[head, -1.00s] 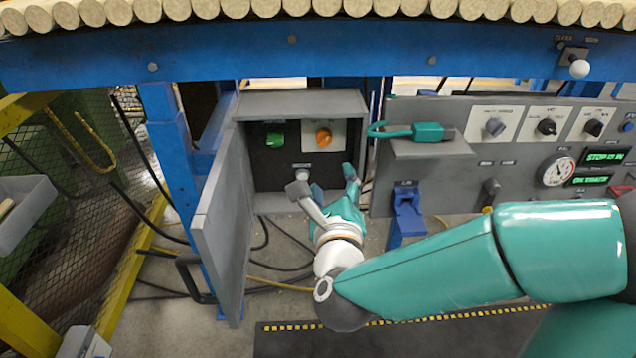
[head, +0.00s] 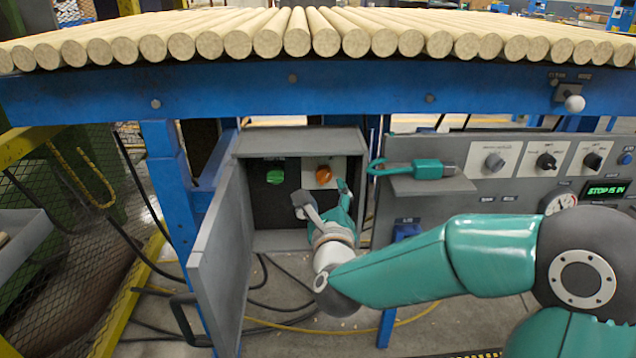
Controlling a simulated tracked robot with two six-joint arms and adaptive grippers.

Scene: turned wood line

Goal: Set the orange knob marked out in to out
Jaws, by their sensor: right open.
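The orange knob (head: 323,175) sits on a pale plate at the back of an open grey cabinet (head: 297,139), right of a green knob (head: 275,177). The marks around it are too small to read. My right gripper (head: 322,192) is open, with its fingers spread in the cabinet opening just below the orange knob. Its fingers look empty, and I cannot tell whether they touch the knob. My left gripper is not in view.
The cabinet door (head: 220,262) stands open to the left. A shelf (head: 432,184) with a teal tool (head: 418,169) juts out on the right, beside a grey panel of knobs. Blue beam and wooden rods are above.

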